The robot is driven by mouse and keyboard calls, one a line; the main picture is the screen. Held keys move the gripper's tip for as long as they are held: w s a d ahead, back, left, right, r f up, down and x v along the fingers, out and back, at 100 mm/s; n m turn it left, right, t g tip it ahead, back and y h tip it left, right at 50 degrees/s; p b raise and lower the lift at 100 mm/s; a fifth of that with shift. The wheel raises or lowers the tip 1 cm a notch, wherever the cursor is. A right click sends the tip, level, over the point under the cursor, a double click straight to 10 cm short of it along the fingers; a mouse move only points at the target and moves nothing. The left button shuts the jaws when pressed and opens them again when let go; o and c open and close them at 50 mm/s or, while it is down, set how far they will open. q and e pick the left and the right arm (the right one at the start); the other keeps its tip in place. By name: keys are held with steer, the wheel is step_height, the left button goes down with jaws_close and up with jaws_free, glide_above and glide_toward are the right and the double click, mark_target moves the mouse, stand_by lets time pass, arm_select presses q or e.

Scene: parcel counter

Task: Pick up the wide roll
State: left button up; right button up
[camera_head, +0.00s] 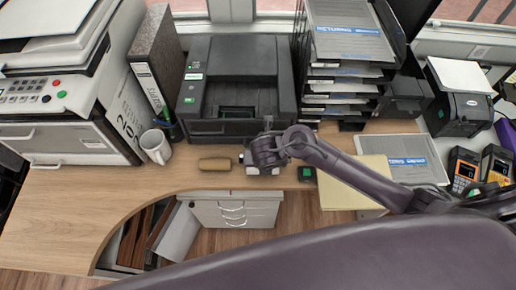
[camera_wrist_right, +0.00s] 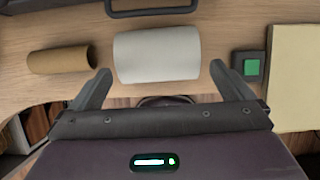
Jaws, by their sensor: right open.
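A wide white roll (camera_wrist_right: 157,52) lies on its side on the wooden counter, in the upper middle of the right wrist view. In the head view only white bits of it (camera_head: 250,170) show beneath my gripper. My right gripper (camera_wrist_right: 160,70) is open and empty, its fingertips appearing on either side of the roll's near part, with small gaps. Whether the fingertips are down at the roll's height is unclear. In the head view my right gripper (camera_head: 262,160) hides most of the roll. A narrower brown cardboard roll (camera_head: 215,163) lies to the left. My left gripper is not in view.
A small dark block with a green top (camera_wrist_right: 251,66) sits close right of the gripper. A black printer (camera_head: 235,90) stands behind. A white mug (camera_head: 156,146) is left, a pale yellow pad (camera_head: 352,185) right. The counter's front edge (camera_head: 130,228) is near.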

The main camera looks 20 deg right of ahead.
steer(key=shift+w, duration=0.15)
steer(key=b+x, duration=0.1)
steer(key=x, duration=0.1)
steer(key=shift+f, duration=0.25)
steer(key=x, duration=0.4)
steer(key=shift+w+f, duration=0.2)
steer(key=shift+w, duration=0.1)
steer(key=shift+w+f, duration=0.15)
steer(key=shift+f, duration=0.05)
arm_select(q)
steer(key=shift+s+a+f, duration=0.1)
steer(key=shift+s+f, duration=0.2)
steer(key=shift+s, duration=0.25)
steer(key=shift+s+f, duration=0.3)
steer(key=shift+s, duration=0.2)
arm_select(e)
steer(key=c, duration=0.9)
steer(key=shift+o, duration=0.2)
steer(key=shift+r, duration=0.1)
step_height(320, 180, up, 9)
steer(key=shift+a+r+p, duration=0.1)
steer(key=shift+r+p, duration=0.1)
steer(key=shift+p, duration=0.9)
steer(key=shift+r, duration=0.25)
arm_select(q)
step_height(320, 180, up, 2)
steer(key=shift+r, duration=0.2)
